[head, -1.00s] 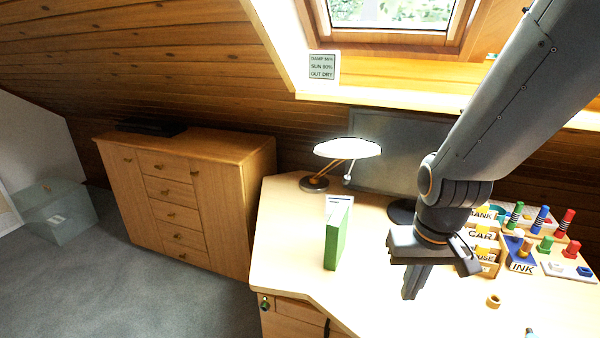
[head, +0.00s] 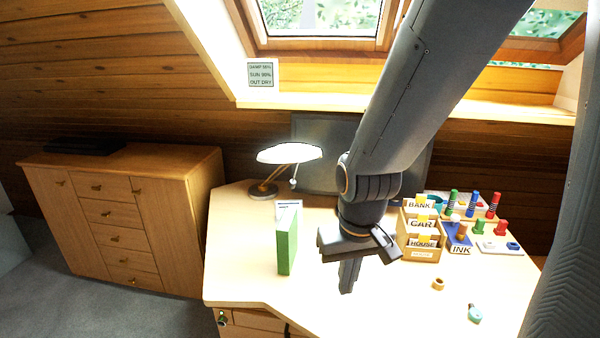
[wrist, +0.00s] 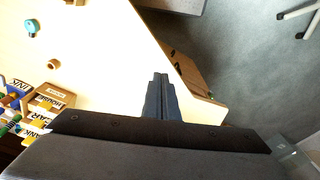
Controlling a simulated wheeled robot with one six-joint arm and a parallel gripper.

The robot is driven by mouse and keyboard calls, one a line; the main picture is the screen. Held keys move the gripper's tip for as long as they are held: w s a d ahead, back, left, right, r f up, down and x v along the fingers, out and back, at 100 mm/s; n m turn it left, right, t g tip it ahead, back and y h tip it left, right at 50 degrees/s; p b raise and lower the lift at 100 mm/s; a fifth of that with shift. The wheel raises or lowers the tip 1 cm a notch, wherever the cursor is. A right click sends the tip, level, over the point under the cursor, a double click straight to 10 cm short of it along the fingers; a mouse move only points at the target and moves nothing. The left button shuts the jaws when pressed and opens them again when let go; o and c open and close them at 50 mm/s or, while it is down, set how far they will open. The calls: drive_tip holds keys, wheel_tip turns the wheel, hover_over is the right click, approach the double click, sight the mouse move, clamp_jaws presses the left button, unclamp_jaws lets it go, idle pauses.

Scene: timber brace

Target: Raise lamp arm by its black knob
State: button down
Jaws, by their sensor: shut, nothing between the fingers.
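The desk lamp (head: 289,153) stands at the back left of the desk in the head view, with a white oval shade and a brown arm on a dark round base (head: 263,191). A small light-looking knob (head: 293,184) hangs below the shade; I cannot make out a black knob. My gripper (head: 347,290) points down over the middle of the desk, to the right of the lamp and apart from it. Its fingers are shut and empty, and they show in the wrist view (wrist: 160,85). The lamp is not in the wrist view.
A green box file (head: 287,243) stands on the desk (head: 330,315) between the lamp and the front edge. Card trays (head: 421,240) and colored peg boards (head: 485,235) are at the right. A wooden ring (head: 438,284) and teal item (head: 475,314) lie in front. A monitor (head: 320,150) stands behind.

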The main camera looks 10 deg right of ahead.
drive_tip(key=c, duration=2.5)
unclamp_jaws()
drive_tip(key=o, duration=0.4)
drive_tip(key=shift+w+f, duration=0.1)
drive_tip(key=o, duration=0.5)
drive_tip(key=w+f+t+b, duration=0.1)
drive_tip(key=w, duration=0.2)
drive_tip(key=w+d+f+t+b, duration=0.1)
drive_tip(key=w, duration=0.2)
drive_tip(key=w+d+f+t+b, duration=0.1)
drive_tip(key=w, duration=0.3)
drive_tip(key=n+t+y+b, duration=0.4)
drive_tip(key=t+y+b, duration=0.2)
drive_tip(key=t+b, duration=0.65)
approach(294, 185)
drive_tip(key=x, duration=0.4)
drive_tip(key=shift+w+p, duration=0.15)
drive_tip(key=shift+p, duration=0.3)
drive_tip(key=p+x, duration=0.1)
drive_tip(key=x, duration=0.6)
drive_tip(key=shift+w, duration=0.15)
